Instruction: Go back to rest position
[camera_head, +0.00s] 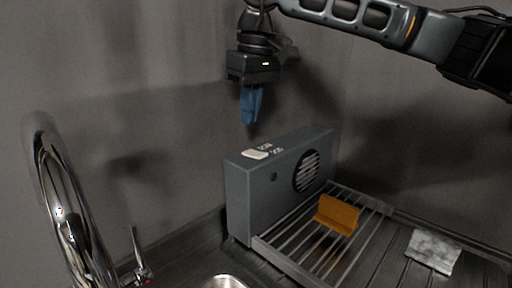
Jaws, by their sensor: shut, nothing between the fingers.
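My gripper (250,112) hangs from my arm at the upper middle of the head view, pointing down. Its blue fingers are together with nothing between them. It is in the air above the grey box-shaped unit (240,200), apart from it. That unit has a white rocker switch (256,154) and white lettering on its top, and a round dark vent (306,171) on its front side.
An orange angled piece (337,214) lies on a metal rack (298,257) beside the unit. A silvery flat packet (433,250) lies at the right. A chrome tap (62,205) and a sink (224,282) are at the lower left. Grey walls stand behind.

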